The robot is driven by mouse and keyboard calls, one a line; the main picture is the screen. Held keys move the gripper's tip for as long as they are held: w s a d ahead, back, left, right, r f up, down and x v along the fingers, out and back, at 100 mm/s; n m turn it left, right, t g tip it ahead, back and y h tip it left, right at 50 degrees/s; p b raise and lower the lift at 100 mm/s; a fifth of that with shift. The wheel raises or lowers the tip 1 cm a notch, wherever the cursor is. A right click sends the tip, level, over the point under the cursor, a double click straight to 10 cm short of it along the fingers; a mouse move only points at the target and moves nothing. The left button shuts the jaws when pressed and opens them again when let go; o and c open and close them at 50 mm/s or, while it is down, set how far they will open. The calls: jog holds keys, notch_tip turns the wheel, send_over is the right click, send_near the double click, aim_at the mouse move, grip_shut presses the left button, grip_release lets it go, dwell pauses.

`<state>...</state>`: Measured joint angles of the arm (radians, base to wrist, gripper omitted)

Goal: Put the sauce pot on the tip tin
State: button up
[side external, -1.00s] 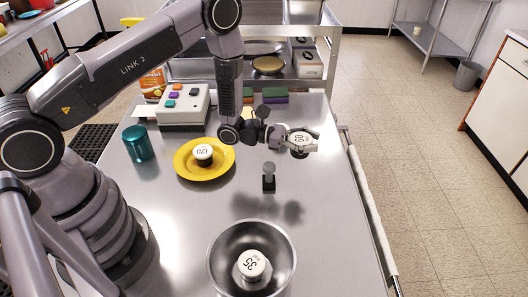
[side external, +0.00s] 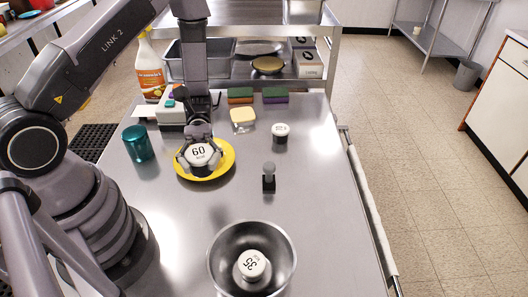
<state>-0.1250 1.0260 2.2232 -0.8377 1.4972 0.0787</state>
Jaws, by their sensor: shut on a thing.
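My gripper (side external: 199,160) points down over the yellow dish (side external: 229,168) and is shut on a round pot (side external: 199,151) with a white top marked 60. The pot looks upright. I cannot tell whether it touches anything beneath it. The white-topped piece marked 120, earlier on this dish, is hidden now. A dark pot with a white lid (side external: 280,130) stands apart on the bench to the right. A teal tin or cup (side external: 138,144) stands left of the dish. No label here names the sauce pot or the tip tin.
A steel bowl (side external: 214,258) at the front holds a white-topped piece marked 35 (side external: 252,265). A small dark upright object (side external: 269,178) stands mid-bench. Sponges (side external: 243,117), a spray bottle (side external: 150,72) and a boxy device (side external: 170,127) are at the back. The front right is clear.

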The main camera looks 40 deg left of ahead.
jog(key=s+a+r+m+g+y, duration=0.1)
jog(key=s+a+m+g+y, duration=0.6)
jog(key=a, duration=0.6)
jog(key=y, duration=0.2)
jog(key=shift+s+m+y, duration=0.4)
jog(key=a+m+y, duration=0.2)
jog(key=a+y, duration=0.1)
jog(key=a+m+y, duration=0.2)
jog(key=a+y, duration=0.1)
jog(key=a, duration=0.1)
jog(key=a+m+y, duration=0.1)
jog(key=a+y, duration=0.2)
jog(key=a, duration=0.1)
jog(key=shift+s+f+m, duration=0.1)
jog(key=shift+s+m, duration=0.25)
jog(key=shift+m, duration=0.05)
jog(key=m+t+y, duration=0.7)
jog(key=m+y, duration=0.2)
jog(key=y, duration=0.2)
send_over(125, 131)
notch_tip(125, 131, down, 9)
jog(key=shift+r, duration=0.1)
jog(key=shift+f, duration=0.3)
jog(key=shift+f, duration=0.1)
